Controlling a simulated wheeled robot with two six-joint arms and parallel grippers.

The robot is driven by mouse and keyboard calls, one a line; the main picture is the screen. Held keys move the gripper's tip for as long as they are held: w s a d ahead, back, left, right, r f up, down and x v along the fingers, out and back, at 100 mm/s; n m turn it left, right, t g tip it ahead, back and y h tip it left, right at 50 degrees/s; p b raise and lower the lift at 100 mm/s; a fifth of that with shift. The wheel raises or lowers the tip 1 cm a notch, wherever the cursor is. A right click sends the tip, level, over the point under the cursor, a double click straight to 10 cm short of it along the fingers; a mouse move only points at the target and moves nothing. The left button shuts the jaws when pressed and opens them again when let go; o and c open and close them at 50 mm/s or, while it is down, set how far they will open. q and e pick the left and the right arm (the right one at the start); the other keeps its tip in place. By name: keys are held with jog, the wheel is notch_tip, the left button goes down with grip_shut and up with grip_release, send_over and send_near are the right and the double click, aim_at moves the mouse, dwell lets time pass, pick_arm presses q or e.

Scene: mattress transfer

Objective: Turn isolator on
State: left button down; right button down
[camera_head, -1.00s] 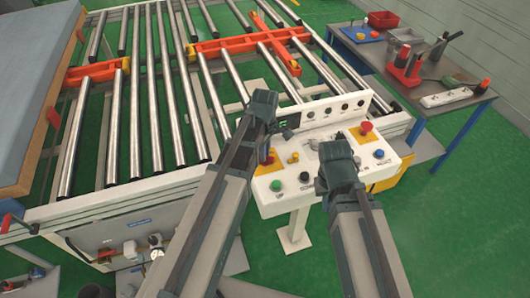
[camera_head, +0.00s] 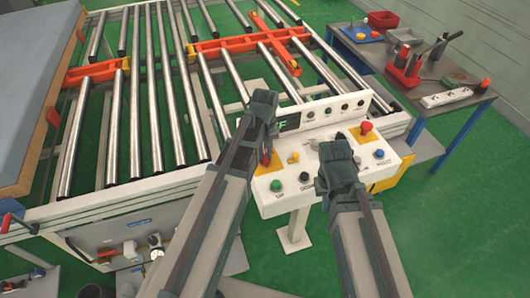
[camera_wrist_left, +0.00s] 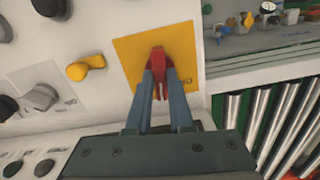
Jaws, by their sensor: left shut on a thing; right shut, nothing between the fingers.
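The isolator is a red handle (camera_wrist_left: 158,60) on a yellow plate (camera_wrist_left: 183,42), seen in the left wrist view. My left gripper (camera_wrist_left: 159,76) is shut on the red handle, one finger on each side of it. In the head view my left gripper (camera_head: 266,152) reaches down to the left end of the white control panel (camera_head: 270,205) and hides most of the isolator. My right gripper (camera_head: 338,172) is shut and empty over the right half of the panel; its fingertips are hard to make out.
A yellow knob (camera_wrist_left: 86,68) sits beside the isolator plate. A red emergency button (camera_head: 366,126) is at the panel's right. The roller conveyor (camera_head: 155,110) lies behind and left; a tool table (camera_head: 440,108) stands at the back right.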

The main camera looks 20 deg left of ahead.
aim_at(265, 155)
pick_arm(q)
jog(key=m, duration=0.3)
jog(key=shift+m, duration=2.1)
jog(key=c, duration=0.8)
grip_release()
jog(key=shift+r, duration=0.15)
notch_tip(265, 155, up, 14)
jog(key=p, duration=1.3)
jog(key=shift+f+p, duration=0.2)
jog(key=shift+p, duration=0.2)
